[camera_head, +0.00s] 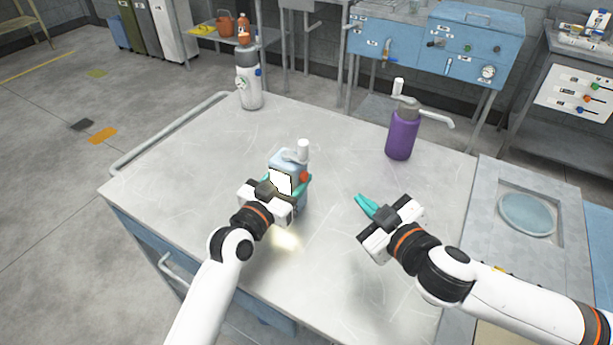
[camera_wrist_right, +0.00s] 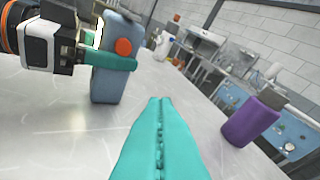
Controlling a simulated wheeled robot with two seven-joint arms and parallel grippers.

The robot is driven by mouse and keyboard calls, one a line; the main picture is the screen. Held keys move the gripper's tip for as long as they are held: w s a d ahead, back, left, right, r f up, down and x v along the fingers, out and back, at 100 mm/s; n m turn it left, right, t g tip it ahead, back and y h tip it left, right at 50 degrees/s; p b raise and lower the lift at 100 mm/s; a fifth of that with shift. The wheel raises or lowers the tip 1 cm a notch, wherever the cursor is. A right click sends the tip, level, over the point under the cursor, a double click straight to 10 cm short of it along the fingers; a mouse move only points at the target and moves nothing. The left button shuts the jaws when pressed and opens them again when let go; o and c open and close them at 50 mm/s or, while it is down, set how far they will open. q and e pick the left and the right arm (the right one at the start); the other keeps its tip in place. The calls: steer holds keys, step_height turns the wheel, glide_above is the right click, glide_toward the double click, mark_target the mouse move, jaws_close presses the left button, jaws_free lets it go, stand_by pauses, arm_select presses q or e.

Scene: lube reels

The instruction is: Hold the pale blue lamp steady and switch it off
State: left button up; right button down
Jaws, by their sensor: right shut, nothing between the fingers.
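A bright patch of light lies on the table below. My right gripper (camera_head: 361,202) is shut and empty, right of the lamp and apart from it; its fingers (camera_wrist_right: 160,106) point forward.
A purple pump bottle (camera_head: 402,135) stands at the table's back right. A white and grey bottle (camera_head: 248,82) stands at the back left corner. A recessed round plate (camera_head: 526,214) is at the right. The tabletop (camera_head: 335,135) between lamp and purple bottle is clear.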

mark_target(304, 177)
steer(key=shift+a, duration=0.1)
steer(key=w+a, duration=0.4)
steer(key=a, duration=0.3)
steer(key=shift+w, duration=0.4)
steer(key=shift+a, duration=0.15)
stand_by(1.8)
steer(key=shift+w+a, duration=0.25)
steer(key=shift+a, duration=0.05)
steer(key=shift+w+a+r, duration=0.1)
steer(key=shift+w+a, duration=0.2)
steer(key=shift+a, duration=0.1)
stand_by(1.0)
steer(key=shift+s+d, duration=0.55)
steer(key=shift+d, duration=0.2)
